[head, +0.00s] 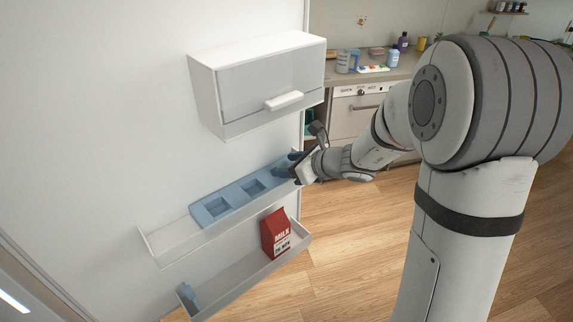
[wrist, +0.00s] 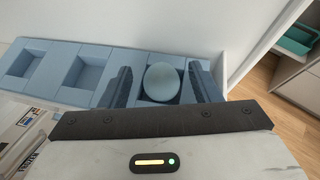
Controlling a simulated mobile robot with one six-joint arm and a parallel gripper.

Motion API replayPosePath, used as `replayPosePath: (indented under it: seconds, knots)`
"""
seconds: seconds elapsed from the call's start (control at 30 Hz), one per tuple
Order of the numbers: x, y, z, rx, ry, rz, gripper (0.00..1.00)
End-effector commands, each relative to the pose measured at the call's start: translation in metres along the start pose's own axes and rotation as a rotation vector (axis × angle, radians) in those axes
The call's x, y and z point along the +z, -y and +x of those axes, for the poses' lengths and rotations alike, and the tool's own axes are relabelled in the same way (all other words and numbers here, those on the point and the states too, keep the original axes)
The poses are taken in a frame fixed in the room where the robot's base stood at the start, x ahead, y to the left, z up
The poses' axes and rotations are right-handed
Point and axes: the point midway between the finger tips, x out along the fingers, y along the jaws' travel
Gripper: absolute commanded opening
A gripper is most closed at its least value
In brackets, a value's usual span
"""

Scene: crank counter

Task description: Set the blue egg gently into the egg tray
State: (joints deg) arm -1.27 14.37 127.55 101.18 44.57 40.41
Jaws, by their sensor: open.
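The blue egg (wrist: 162,82) is in the wrist view, between the two fingers of my open gripper (wrist: 160,86). It sits in or just over the right-hand pocket of the egg tray; how deep it rests I cannot tell. The egg tray (wrist: 110,64) is light blue with square pockets, and the two pockets to the left are empty. In the head view the tray (head: 232,188) lies on the upper door shelf. My gripper (head: 298,168) is at the tray's right end there, and the egg is not clearly visible.
A red milk carton (head: 277,234) stands on the lower door shelf (head: 240,283). A white lidded compartment (head: 258,80) is above the tray. The shelf's rim runs close to my gripper. A counter (head: 385,75) with bottles is at the back.

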Motion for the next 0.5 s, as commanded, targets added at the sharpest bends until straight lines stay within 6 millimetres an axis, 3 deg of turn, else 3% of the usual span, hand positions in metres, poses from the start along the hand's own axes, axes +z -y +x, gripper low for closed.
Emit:
replayPosePath:
  seconds: [0.17, 0.5]
  knots:
    - [0.002, 0.001, -0.025, -0.005, 0.003, -0.001, 0.57]
    - [0.001, 0.001, -0.097, -0.005, 0.001, -0.001, 0.57]
